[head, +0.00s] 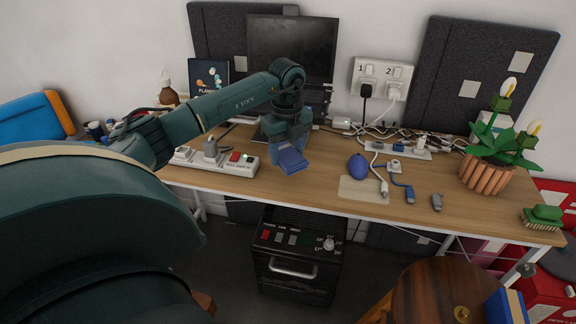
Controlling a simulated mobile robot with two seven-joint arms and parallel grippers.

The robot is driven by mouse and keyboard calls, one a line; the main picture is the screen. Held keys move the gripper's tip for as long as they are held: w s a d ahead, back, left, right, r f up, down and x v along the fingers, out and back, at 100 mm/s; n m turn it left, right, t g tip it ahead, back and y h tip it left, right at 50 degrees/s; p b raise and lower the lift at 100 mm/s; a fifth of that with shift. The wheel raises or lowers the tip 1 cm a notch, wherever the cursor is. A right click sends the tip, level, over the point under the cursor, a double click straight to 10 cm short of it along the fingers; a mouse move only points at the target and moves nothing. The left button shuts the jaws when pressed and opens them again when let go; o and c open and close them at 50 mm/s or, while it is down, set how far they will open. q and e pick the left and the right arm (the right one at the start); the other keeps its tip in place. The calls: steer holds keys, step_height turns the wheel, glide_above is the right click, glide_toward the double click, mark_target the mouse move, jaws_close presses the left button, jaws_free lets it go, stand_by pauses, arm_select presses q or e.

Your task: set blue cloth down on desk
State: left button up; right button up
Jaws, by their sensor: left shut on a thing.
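A small folded blue cloth (292,159) hangs at the end of my left gripper (288,146), which is shut on it. The gripper points down over the front middle of the wooden desk (328,178). The cloth appears close to the desk top near the front edge; I cannot tell whether it touches. The fingertips are largely hidden by the gripper body and the cloth. My right gripper is not in view.
A power strip (222,160) lies left of the gripper. A dark monitor (292,48) stands behind. To the right are a blue oval object (358,166), a beige mat (352,188), cables and a potted plant (488,172). A black heater-like box (297,262) stands below the desk.

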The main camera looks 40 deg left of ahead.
mark_target(287, 179)
arm_select(q)
step_height(287, 179, down, 2)
steer(key=shift+f, duration=0.25)
step_height(287, 179, down, 3)
steer(key=shift+f, duration=0.1)
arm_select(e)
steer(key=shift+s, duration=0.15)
arm_select(q)
steer(key=shift+f, duration=0.15)
steer(key=o, duration=0.9)
steer(key=shift+o, duration=0.2)
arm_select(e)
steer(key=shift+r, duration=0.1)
